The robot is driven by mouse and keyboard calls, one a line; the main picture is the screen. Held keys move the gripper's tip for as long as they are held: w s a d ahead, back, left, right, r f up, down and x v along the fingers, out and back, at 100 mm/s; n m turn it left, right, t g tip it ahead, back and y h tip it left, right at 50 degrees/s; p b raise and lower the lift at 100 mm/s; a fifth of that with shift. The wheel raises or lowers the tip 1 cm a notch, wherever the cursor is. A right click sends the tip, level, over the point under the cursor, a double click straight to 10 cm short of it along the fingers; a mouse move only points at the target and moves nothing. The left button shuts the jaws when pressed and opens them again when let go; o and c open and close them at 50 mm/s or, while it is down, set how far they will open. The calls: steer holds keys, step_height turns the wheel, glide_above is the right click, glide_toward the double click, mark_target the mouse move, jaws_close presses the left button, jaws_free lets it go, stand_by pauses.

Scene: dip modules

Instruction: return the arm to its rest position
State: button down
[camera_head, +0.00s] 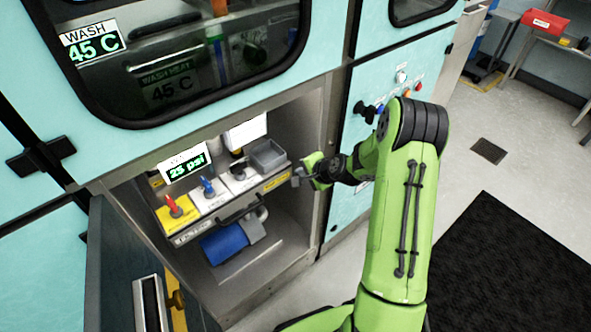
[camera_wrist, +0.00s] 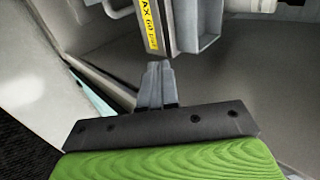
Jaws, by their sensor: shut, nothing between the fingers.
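My green arm (camera_head: 400,215) reaches from the lower right up and over toward the open bay in the teal machine. My gripper (camera_head: 298,176) is at the right side of the bay, beside the right end of the shelf with the valves. In the wrist view my gripper (camera_wrist: 156,72) is shut and empty, its fingers together. The fingertips point at the end of the shelf with the yellow label (camera_wrist: 150,25), just below it in the picture. I cannot tell whether they touch it.
The shelf carries a red valve (camera_head: 174,207), a blue valve (camera_head: 207,187) and a grey bin (camera_head: 267,157). A blue object (camera_head: 224,243) lies below it. An open door (camera_head: 135,255) stands at the left. Knobs (camera_head: 369,111) stick out of the right panel.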

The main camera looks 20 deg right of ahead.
steer(key=v, duration=0.4)
steer(key=shift+s+d+r+p, duration=0.1)
steer(key=shift+s+r+p, duration=0.1)
steer(key=shift+s+p, duration=0.15)
steer(key=s+a+r+n+g+h+p, duration=0.1)
steer(key=s+a+r+n+p, duration=0.35)
steer(key=r, duration=0.65)
steer(key=s+a+r+n+g+h+p, duration=0.1)
steer(key=s+a+r+n+g+p, duration=0.1)
steer(key=s+a+r+n, duration=0.65)
steer(key=s+d+r+n+h+p, duration=0.1)
steer(key=s+d+r+p, duration=0.2)
steer(key=s+r, duration=1)
steer(key=s+p, duration=0.1)
steer(key=s, duration=0.3)
steer(key=shift+r, duration=0.2)
